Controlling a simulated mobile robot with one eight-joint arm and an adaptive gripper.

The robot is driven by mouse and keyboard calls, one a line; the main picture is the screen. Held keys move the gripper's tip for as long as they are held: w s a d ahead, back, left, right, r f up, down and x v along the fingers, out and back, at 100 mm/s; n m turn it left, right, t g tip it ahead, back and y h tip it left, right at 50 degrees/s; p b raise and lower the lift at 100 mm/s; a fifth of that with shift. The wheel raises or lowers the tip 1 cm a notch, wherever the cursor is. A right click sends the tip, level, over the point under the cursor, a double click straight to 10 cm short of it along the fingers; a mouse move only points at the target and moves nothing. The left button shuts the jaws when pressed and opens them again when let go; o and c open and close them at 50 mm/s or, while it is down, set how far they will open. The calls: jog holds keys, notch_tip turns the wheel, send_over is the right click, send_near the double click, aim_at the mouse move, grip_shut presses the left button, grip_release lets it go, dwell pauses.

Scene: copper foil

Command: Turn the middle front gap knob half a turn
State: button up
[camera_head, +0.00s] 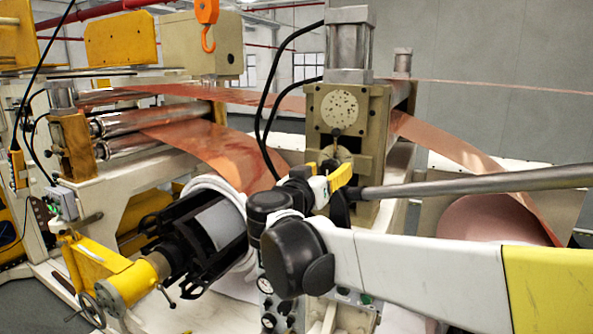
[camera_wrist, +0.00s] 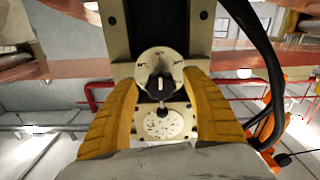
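The knob (camera_wrist: 161,84) is dark with a white mark and sits on a pale round dial (camera_wrist: 150,64) in the wrist view. In the head view the dial (camera_head: 335,154) is partly hidden behind my gripper (camera_head: 335,175). My gripper (camera_wrist: 162,84) is open, with one yellow finger on each side of the dial and knob. A gap shows between the fingers and the knob. I cannot tell how far the fingertips are from the plate in depth.
A speckled round plate (camera_head: 339,108) is on the same beige block (camera_head: 373,127), with a small black fitting (camera_wrist: 163,110) between plate and dial. Black hoses (camera_head: 268,115) hang left of the block. Copper foil (camera_head: 205,150) runs beside it. An orange hook (camera_head: 207,20) hangs above.

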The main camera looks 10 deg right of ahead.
jog(key=v, duration=1.2)
jog(key=s+d+f+n+g+y+b, duration=0.1)
jog(key=s+d+f+g+b, duration=0.25)
jog(key=f, duration=0.55)
jog(key=s+d+f+n+y+b, duration=0.15)
jog(key=d+f+b, duration=0.35)
jog(key=f, duration=0.5)
jog(key=s+d+f+g+y+b, duration=0.15)
jog(key=s+f+b, duration=0.3)
jog(key=f, duration=0.45)
jog(key=s+a+f+n+g+y+b, duration=0.1)
jog(key=s+f+y+b, duration=0.2)
jog(key=f, duration=0.8)
jog(key=s+a+f+n+g+y+b, duration=0.1)
jog(key=s+f+n+y+b, duration=0.1)
jog(key=s+f+b, duration=0.5)
notch_tip(320, 180, down, 5)
jog(key=y+b, duration=0.1)
jog(key=b, duration=0.2)
jog(key=shift+a+y+b, duration=0.25)
jog(key=shift+y+b, duration=0.05)
